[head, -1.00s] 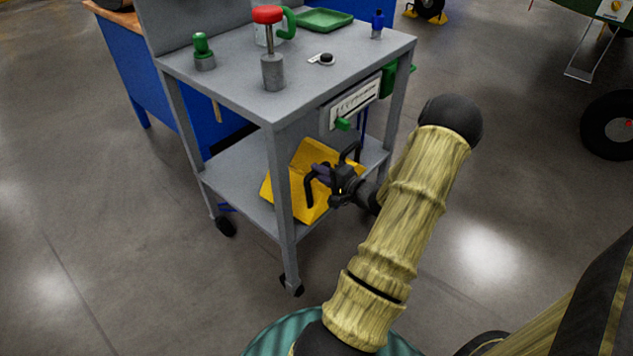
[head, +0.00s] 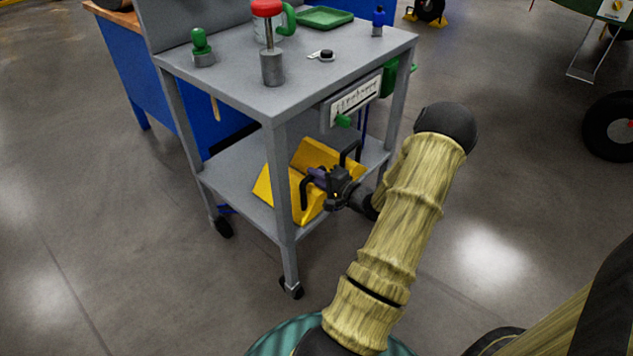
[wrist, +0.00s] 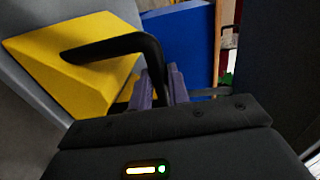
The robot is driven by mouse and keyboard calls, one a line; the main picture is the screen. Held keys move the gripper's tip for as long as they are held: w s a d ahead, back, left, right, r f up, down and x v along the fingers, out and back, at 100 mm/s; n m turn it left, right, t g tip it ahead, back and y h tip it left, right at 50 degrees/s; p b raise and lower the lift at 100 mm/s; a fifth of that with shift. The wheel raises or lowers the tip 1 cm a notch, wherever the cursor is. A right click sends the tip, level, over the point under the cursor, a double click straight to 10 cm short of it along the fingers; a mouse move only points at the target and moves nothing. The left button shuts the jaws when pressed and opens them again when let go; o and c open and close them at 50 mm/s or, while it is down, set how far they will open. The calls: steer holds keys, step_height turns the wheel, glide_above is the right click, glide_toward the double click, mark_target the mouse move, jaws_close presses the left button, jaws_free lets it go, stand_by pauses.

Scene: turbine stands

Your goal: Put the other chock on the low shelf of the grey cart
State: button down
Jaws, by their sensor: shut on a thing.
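A yellow chock (head: 312,158) with a black handle is at the low shelf (head: 232,172) of the grey cart (head: 225,78). A front cart leg partly hides it. My gripper (head: 322,176) reaches in from the right, between the shelves, and is shut on the chock's handle. In the wrist view the yellow chock (wrist: 75,62) is at the left, its black handle running to my gripper's purple fingers (wrist: 160,88).
A white label panel (head: 357,101) hangs above my gripper. A blue bench (head: 150,75) stands behind. Yellow chocks (head: 440,19) flank a far wheel. The left of the low shelf is bare.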

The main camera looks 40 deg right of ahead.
steer(key=shift+f, duration=0.2)
steer(key=c, duration=1.3)
jaws_free()
steer(key=shift+f, duration=0.1)
steer(key=shift+c, duration=0.2)
steer(key=shift+s, duration=0.15)
steer(key=shift+s+d, duration=0.1)
steer(key=shift+s, duration=0.15)
steer(key=s+r+p, duration=0.1)
steer(key=s+p, duration=0.3)
steer(key=s, duration=0.7)
steer(key=shift+d+r, duration=0.4)
